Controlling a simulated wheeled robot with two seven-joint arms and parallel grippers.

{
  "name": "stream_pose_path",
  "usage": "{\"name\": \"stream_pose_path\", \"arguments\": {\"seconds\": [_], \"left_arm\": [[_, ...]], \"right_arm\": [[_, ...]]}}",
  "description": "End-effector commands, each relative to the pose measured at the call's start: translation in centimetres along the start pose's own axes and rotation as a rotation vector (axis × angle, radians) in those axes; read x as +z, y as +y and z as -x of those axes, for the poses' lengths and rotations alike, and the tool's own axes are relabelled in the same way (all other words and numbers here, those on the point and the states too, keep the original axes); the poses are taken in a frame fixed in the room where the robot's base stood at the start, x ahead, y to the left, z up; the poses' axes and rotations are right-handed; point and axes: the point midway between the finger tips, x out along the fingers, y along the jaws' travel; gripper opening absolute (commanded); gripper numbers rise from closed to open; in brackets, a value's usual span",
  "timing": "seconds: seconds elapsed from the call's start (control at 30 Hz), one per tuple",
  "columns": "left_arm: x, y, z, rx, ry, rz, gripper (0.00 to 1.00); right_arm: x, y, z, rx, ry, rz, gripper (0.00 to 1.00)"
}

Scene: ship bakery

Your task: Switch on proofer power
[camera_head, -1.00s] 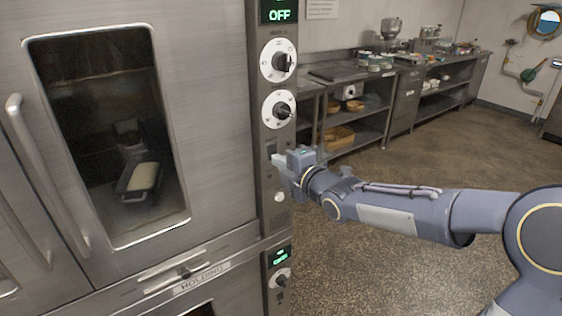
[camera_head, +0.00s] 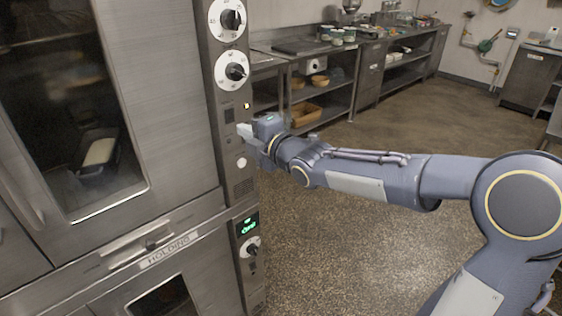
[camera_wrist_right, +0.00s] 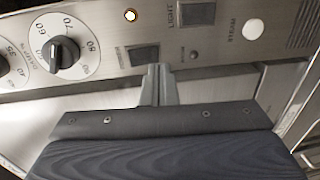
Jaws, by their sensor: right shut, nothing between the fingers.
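The proofer's control panel (camera_head: 222,150) is a narrow steel strip beside the glass door. A dark rocker switch (camera_head: 228,107) sits below the lower dial, with a small lit lamp (camera_head: 246,106) beside it. The right wrist view shows this switch (camera_wrist_right: 143,55) and the glowing lamp (camera_wrist_right: 130,15). My right gripper (camera_head: 243,130) is shut and empty, its tips just below the switch in the head view. In the right wrist view the fingertips (camera_wrist_right: 160,72) are close to the switch's edge; I cannot tell if they touch. My left gripper is out of view.
Dials (camera_head: 234,70) sit above the switch. A switch marked LIGHT (camera_wrist_right: 197,13) and a white round button (camera_wrist_right: 252,28) are nearby. A lower unit marked HOLDING has a green display (camera_head: 248,224). A steel counter (camera_head: 300,52) stands behind; the floor at right is open.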

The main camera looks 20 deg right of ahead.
Motion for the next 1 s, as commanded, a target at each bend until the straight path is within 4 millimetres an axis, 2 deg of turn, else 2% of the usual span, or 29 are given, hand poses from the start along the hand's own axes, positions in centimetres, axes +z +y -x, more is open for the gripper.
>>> {"name": "stream_pose_path", "arguments": {"seconds": [0.03, 0.6, 0.77, 1.0], "left_arm": [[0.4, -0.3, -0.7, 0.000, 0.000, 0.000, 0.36], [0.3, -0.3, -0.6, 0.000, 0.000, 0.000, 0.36], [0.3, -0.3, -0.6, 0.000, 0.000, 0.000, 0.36], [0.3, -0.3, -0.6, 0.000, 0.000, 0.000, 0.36]], "right_arm": [[-0.1, -0.5, 0.0, 0.001, 0.000, 0.001, 0.00], [0.0, -1.9, 8.9, 0.000, -0.002, 0.001, 0.00], [0.0, -2.2, 9.8, -0.001, 0.000, 0.000, 0.00], [0.0, -2.2, 9.8, -0.001, 0.000, 0.000, 0.00]]}}
